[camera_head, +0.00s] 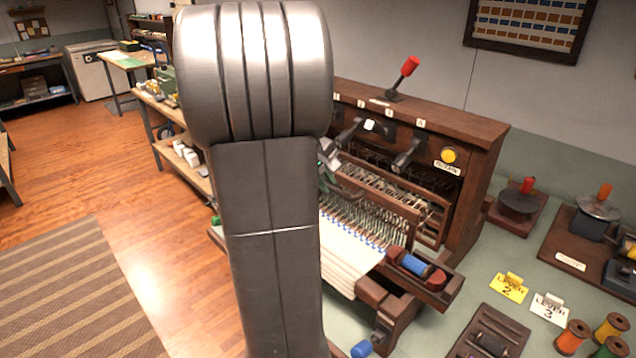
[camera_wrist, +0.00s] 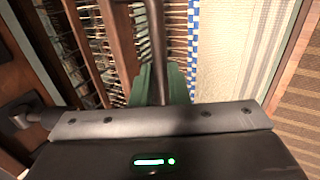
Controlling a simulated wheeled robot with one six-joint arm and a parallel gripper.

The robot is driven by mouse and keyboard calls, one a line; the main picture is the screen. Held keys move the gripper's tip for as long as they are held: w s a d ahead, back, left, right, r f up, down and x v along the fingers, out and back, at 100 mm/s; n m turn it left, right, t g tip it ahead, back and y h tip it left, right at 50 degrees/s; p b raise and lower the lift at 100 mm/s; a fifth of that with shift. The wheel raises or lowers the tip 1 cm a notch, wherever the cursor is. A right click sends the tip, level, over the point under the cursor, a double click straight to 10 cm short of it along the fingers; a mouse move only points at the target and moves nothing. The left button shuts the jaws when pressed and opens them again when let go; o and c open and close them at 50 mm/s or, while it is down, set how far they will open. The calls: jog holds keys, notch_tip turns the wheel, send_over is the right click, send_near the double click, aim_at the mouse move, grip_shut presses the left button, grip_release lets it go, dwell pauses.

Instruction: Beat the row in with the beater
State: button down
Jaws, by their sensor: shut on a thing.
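The loom (camera_head: 480,170) stands on the table, with cream cloth (camera_head: 350,262) and white warp at its front. The cloth also shows in the wrist view (camera_wrist: 228,50), with a blue-and-white checked band (camera_wrist: 194,40) along its edge. My gripper (camera_wrist: 160,82) has green fingers on both sides of a dark bar, which I take to be the beater (camera_wrist: 156,40). The bar runs beside the warp threads, a little left of the checked band. In the head view my arm hides most of the gripper and the loom's left side; a bit of green finger shows (camera_head: 326,165).
A blue spool (camera_head: 416,265) sits in the right-hand tray. Yellow (camera_head: 509,288) and white (camera_head: 549,308) lever cards, thread spools (camera_head: 573,337) and winders (camera_head: 517,203) stand to the right. Floor is clear at left.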

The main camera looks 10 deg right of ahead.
aim_at(343, 174)
jog(key=shift+w+d+f+p, duration=0.1)
jog(key=shift+w+d+p, duration=0.2)
jog(key=shift+w+d, duration=0.45)
jog(key=shift+w+d+f+p, duration=0.1)
jog(key=shift+w+d+p, duration=0.15)
jog(key=shift+w+d, duration=0.45)
jog(key=shift+w+d+p, duration=0.3)
jog(key=shift+w+d, duration=0.1)
jog(key=shift+d, duration=0.65)
jog(key=c, duration=1)
grip_release()
jog(key=shift+w, duration=0.1)
jog(key=shift+r, duration=0.2)
jog(key=shift+a+r+p, duration=0.2)
jog(key=shift+r+p, duration=0.15)
jog(key=shift+r, duration=0.15)
jog(key=p+v, duration=0.3)
jog(key=v, duration=0.4)
